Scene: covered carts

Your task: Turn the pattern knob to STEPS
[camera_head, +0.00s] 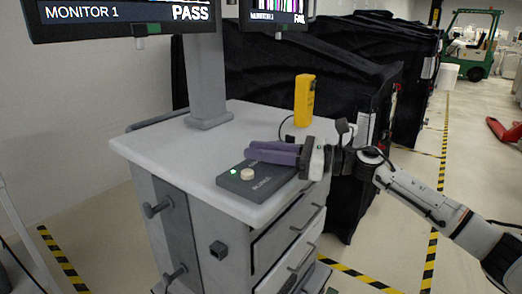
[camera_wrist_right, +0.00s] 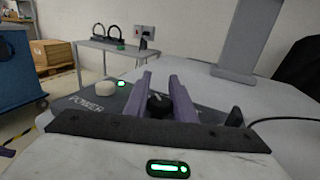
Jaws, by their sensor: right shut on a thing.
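The dark grey control box (camera_head: 257,187) lies on the white top of a cart. In the right wrist view, the black pattern knob (camera_wrist_right: 158,102) stands on the box (camera_wrist_right: 78,104) between the purple fingers of my right gripper (camera_wrist_right: 158,84). The fingers are shut on it. In the head view the right gripper (camera_head: 252,152) reaches over the box from the right, and its fingers hide the knob. The knob's pointer and the STEPS label cannot be read. My left gripper is not in view.
A cream knob (camera_head: 247,174) and a small lit lamp (camera_head: 234,171) are on the box's left part. A yellow handheld device (camera_head: 304,100) stands behind the gripper. A monitor post (camera_head: 205,80) rises at the back left. The left monitor (camera_head: 120,14) reads PASS.

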